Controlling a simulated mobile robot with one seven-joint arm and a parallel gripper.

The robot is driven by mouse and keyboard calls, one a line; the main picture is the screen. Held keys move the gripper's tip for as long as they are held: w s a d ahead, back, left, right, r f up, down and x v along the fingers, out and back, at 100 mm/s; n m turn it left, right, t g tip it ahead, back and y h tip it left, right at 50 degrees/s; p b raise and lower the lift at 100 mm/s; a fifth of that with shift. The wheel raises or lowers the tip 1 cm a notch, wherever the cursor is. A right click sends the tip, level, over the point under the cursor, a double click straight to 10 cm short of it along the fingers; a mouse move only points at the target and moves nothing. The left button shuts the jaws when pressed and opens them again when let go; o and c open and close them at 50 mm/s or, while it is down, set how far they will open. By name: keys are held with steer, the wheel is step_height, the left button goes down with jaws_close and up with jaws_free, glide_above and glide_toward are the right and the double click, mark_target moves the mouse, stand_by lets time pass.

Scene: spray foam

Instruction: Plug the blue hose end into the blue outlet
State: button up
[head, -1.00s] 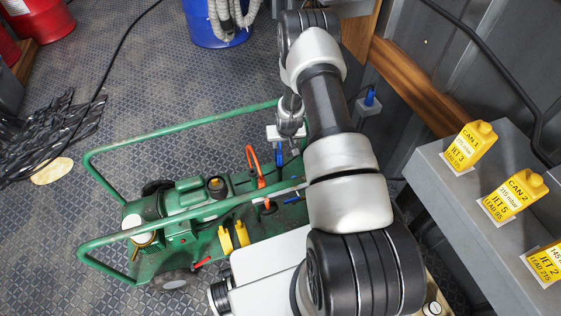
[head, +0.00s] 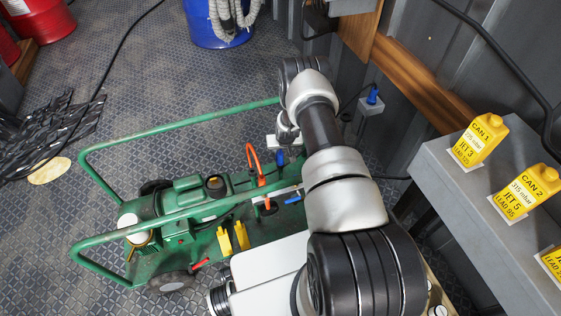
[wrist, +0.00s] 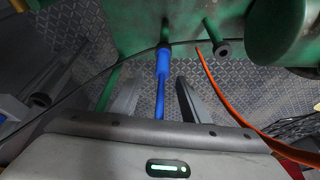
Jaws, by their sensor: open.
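In the wrist view a blue hose end (wrist: 163,64), a thick blue sleeve on a thinner blue stem, lies between my gripper's (wrist: 157,92) two spread fingers. There is a gap on both sides of the blue stem. The far end of the sleeve meets a dark-tipped green stub (wrist: 163,44) on the green machine; I cannot tell whether it is seated or only lined up. In the head view a blue piece (head: 280,158) shows below my wrist, and my arm hides the fingers. Another blue fitting (head: 371,96) stands upright on a grey box at the wall.
The green machine's cart (head: 180,215) has a tube frame around it. An orange hose (wrist: 215,88) runs close to the right finger. A second dark-ended green stub (wrist: 222,48) is beside it. A grey table (head: 460,185) with yellow cans stands right.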

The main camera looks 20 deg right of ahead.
mark_target(281, 154)
steer(key=shift+w+f, duration=0.2)
steer(key=shift+f, duration=0.2)
steer(key=b+x, duration=0.2)
steer(key=x, duration=0.3)
steer(key=shift+a+f+b, duration=0.1)
steer(key=shift+f+b, duration=0.1)
steer(key=shift+b, duration=0.1)
steer(key=shift+c, duration=0.3)
jaws_close()
